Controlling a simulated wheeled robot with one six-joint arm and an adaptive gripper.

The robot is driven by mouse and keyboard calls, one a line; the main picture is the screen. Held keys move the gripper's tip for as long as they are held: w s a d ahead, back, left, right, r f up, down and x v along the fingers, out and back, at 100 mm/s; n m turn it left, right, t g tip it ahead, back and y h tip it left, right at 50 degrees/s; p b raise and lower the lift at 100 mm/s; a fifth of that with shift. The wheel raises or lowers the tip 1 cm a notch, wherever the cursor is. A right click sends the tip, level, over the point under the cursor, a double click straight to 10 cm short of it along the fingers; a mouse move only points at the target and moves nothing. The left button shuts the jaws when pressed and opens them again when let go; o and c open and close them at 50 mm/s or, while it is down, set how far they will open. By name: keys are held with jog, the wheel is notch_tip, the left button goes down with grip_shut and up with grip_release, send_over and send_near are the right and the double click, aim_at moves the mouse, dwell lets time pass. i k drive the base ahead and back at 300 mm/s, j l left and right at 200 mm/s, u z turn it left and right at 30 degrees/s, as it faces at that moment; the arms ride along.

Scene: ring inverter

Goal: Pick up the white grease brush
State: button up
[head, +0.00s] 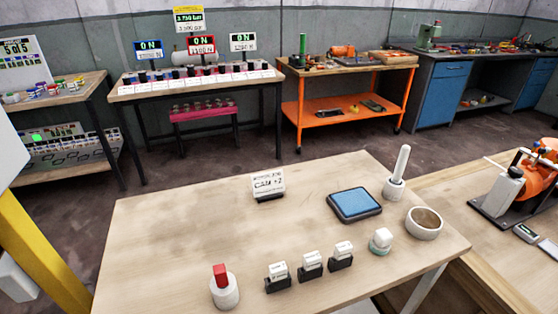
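My gripper is not in view, and nothing is seen touching the rod.
A CAM sign (268,185), black-based blocks (311,263) and a red-topped white cylinder (224,289) stand further left. The table's left middle is clear.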

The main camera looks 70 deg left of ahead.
aim_at(400, 167)
jog(key=u, duration=1.8)
jog(key=l+u, duration=0.3)
jog(key=l, duration=0.15)
jog(key=k+l+u, duration=0.15)
jog(key=l+u, duration=0.15)
jog(key=k+l+u, duration=0.15)
jog(key=l+u, duration=0.2)
jog(key=l, duration=0.2)
jog(key=k+l+u, duration=0.15)
jog(key=l+u, duration=0.15)
jog(key=l, duration=0.1)
